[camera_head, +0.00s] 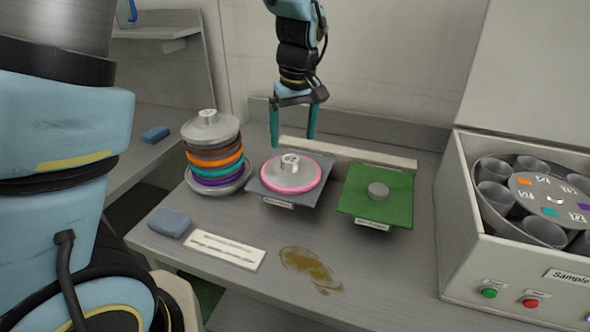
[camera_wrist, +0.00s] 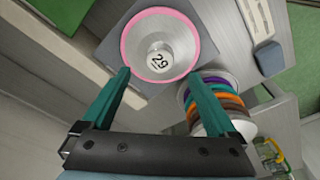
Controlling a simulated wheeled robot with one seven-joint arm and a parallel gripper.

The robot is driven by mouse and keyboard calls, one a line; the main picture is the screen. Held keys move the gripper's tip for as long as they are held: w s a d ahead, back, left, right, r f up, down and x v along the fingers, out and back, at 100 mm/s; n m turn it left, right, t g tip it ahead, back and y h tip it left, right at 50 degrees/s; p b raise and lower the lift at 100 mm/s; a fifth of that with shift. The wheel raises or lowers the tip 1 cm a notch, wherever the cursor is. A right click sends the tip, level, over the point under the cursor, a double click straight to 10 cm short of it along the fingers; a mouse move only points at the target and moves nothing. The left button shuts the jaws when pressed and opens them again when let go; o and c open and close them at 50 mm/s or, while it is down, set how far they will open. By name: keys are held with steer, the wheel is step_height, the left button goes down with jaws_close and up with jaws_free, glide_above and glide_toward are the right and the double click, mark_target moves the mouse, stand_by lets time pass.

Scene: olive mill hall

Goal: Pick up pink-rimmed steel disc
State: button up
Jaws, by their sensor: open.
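The pink-rimmed steel disc (camera_head: 290,177) lies flat on a grey square mat (camera_head: 318,196) on the workbench. It has a raised central knob with a marking on top. In the wrist view the disc (camera_wrist: 184,33) is ahead of the fingertips, and its knob reads what looks like 29. My gripper (camera_head: 294,142) is open and empty, its teal fingers pointing down above and slightly behind the disc. In the wrist view my gripper (camera_wrist: 160,82) has its two fingers spread apart, with the disc beyond them and not between them.
A stack of coloured-rimmed discs (camera_head: 213,160) stands close left of the mat. A green mat (camera_head: 360,205) with a grey knob is at right. A sample machine (camera_head: 500,272) bounds the right. A blue sponge (camera_head: 169,222), a label plate (camera_head: 224,251) and a brown spill (camera_head: 310,266) lie in front.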

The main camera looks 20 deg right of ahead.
mark_target(291, 159)
steer(key=shift+w+f+p, duration=0.2)
steer(key=shift+f+p, duration=0.2)
steer(key=shift+f, duration=0.75)
steer(key=shift+w+f+p, duration=0.25)
steer(key=shift+f+p, duration=0.1)
steer(key=shift+f, duration=0.85)
steer(key=shift+w+f+p, duration=0.2)
steer(key=shift+f+p, duration=0.2)
steer(key=shift+f, duration=0.75)
steer(key=c, duration=0.9)
steer(key=shift+r, duration=0.1)
step_height(291, 159, up, 13)
steer(key=shift+f, duration=0.1)
